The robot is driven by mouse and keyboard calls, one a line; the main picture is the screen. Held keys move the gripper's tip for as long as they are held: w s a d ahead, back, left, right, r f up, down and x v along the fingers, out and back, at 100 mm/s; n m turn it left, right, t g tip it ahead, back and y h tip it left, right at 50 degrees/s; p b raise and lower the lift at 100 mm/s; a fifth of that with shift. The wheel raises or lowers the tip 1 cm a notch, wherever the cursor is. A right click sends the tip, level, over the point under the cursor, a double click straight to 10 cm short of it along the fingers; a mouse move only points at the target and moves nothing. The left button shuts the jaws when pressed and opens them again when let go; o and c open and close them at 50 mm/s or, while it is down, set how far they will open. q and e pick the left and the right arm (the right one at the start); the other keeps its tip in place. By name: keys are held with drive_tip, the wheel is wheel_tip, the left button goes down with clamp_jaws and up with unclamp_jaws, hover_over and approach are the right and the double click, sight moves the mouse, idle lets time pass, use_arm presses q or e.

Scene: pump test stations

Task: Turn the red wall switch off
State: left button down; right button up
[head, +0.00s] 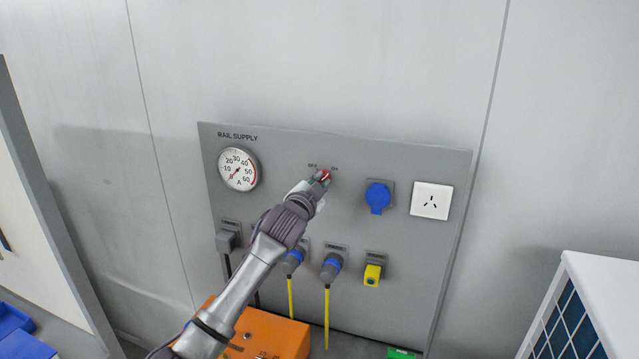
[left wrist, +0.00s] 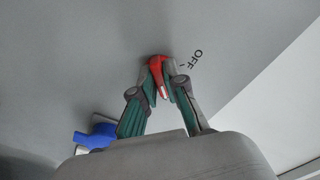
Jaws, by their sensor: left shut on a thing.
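The red wall switch (head: 325,175) is a small red rotary handle on the grey "RAIL SUPPLY" panel (head: 300,150), under the printed words OFF and ON. My left gripper (head: 321,180) is at the switch and covers much of it in the head view. In the left wrist view the two fingers of my left gripper (left wrist: 163,88) are closed on the red handle (left wrist: 157,70), one on each side. A white mark shows on the handle, and the word OFF (left wrist: 196,60) is printed to its right. My right gripper is not in view.
A round gauge (head: 238,169) is at the panel's left. Plugs with yellow cables (head: 327,310) hang below. An orange box (head: 262,335) stands under my left arm.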

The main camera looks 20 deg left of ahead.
use_arm(q)
drive_tip(key=n+b, duration=0.1)
drive_tip(key=n, duration=0.4)
drive_tip(key=shift+f, duration=0.1)
drive_tip(key=n, duration=0.8)
drive_tip(key=shift+d, duration=0.1)
drive_tip(key=shift+n+p, duration=0.5)
drive_tip(key=shift+n, duration=1.8)
drive_tip(key=c, duration=1.2)
unclamp_jaws()
